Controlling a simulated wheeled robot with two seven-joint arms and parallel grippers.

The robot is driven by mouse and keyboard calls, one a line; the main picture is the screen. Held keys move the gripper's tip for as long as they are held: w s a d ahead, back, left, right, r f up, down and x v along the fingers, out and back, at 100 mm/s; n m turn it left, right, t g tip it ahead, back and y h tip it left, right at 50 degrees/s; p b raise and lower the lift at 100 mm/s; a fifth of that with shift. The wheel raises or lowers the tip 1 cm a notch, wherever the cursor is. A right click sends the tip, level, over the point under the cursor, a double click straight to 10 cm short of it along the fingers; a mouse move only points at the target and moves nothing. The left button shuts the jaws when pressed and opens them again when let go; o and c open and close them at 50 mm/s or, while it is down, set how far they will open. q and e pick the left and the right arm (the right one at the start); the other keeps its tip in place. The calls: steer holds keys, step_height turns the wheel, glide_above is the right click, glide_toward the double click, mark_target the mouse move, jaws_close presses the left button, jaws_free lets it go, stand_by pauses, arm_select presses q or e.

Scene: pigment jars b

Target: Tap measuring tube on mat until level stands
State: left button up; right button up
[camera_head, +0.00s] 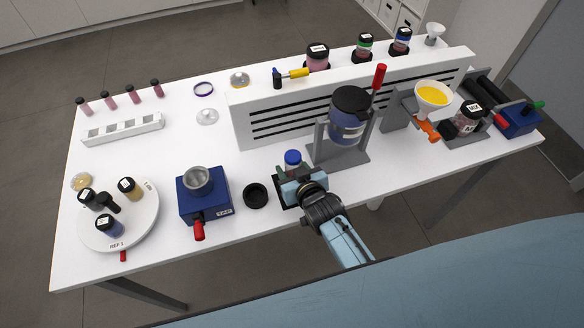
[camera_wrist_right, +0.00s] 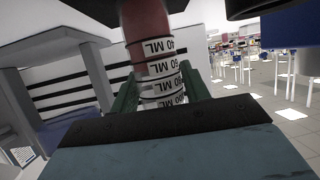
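The measuring tube (camera_head: 293,161) shows a blue cap in the head view, just beyond my right gripper (camera_head: 290,174). In the right wrist view the tube (camera_wrist_right: 163,68) has white bands with ML marks, which read upside down, and reddish content at the picture's top. The green fingers of my right gripper (camera_wrist_right: 160,92) lie against the tube on both sides, shut on it. A dark mat edge (camera_head: 279,197) shows beside and under the gripper; most of it is hidden. I cannot tell whether the tube's foot touches the mat. My left gripper is not in view.
A black ring (camera_head: 255,195) and a blue tapping block (camera_head: 205,207) with a metal bowl stand left of the gripper. A grey stand with a dark blue jar (camera_head: 349,118) is close on the right. A white slotted panel (camera_head: 300,112) runs behind.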

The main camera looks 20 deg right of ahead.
stand_by(0.3)
steer(key=shift+f+b, duration=0.5)
steer(key=shift+f, duration=0.2)
steer(key=shift+r, duration=0.1)
steer(key=c, duration=0.8)
steer(key=shift+r+p, duration=0.65)
steer(key=shift+p, duration=0.05)
steer(key=o, duration=0.8)
steer(key=shift+f, duration=0.1)
